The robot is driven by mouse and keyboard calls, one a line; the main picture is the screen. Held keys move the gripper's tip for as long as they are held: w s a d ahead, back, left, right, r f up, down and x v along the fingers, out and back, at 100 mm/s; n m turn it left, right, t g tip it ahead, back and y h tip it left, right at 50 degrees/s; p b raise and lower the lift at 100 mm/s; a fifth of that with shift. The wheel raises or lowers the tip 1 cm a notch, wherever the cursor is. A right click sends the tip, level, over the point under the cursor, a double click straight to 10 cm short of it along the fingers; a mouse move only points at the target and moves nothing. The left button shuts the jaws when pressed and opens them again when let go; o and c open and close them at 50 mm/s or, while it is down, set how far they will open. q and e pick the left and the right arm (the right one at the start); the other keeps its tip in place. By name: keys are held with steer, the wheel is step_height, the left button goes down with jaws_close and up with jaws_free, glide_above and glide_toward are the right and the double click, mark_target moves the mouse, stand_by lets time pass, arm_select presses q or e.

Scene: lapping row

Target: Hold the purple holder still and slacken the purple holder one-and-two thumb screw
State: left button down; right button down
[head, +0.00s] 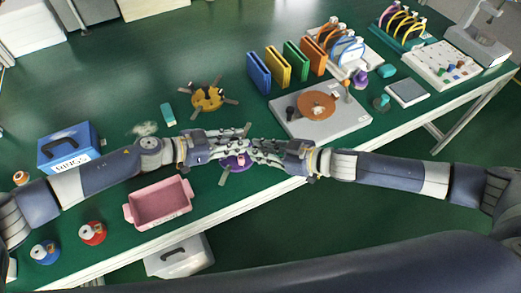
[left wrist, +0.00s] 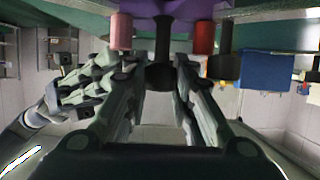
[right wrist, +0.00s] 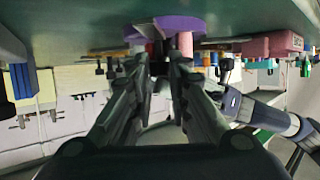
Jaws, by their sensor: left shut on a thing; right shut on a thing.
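The purple holder (head: 236,162) lies on the green table near its front edge, partly hidden under both grippers. Its purple underside-up body (left wrist: 195,9) shows at the top of the left wrist view, with a pink cylinder (left wrist: 121,32), a red cylinder (left wrist: 204,37) and black-knobbed posts. My left gripper (left wrist: 162,72) is shut on one black-knobbed post (left wrist: 162,40). My right gripper (right wrist: 159,68) comes from the opposite side and is shut on a dark part of the purple holder (right wrist: 180,25). The fingers hide that part, and I cannot tell which screw is which.
A pink bin (head: 160,203) and blue box (head: 69,147) stand to the left. A yellow holder (head: 207,98) lies behind. A grey lapping machine (head: 345,122) with an orange disc is close to the right, in front of coloured racks.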

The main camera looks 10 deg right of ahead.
steer(key=shift+n+g+y, duration=0.5)
steer(key=shift+n+g, duration=0.3)
steer(key=shift+g, duration=0.1)
steer(key=c, duration=1.5)
jaws_free()
steer(key=shift+w+d, duration=0.1)
steer(key=v, duration=1.2)
steer(key=shift+c, duration=0.3)
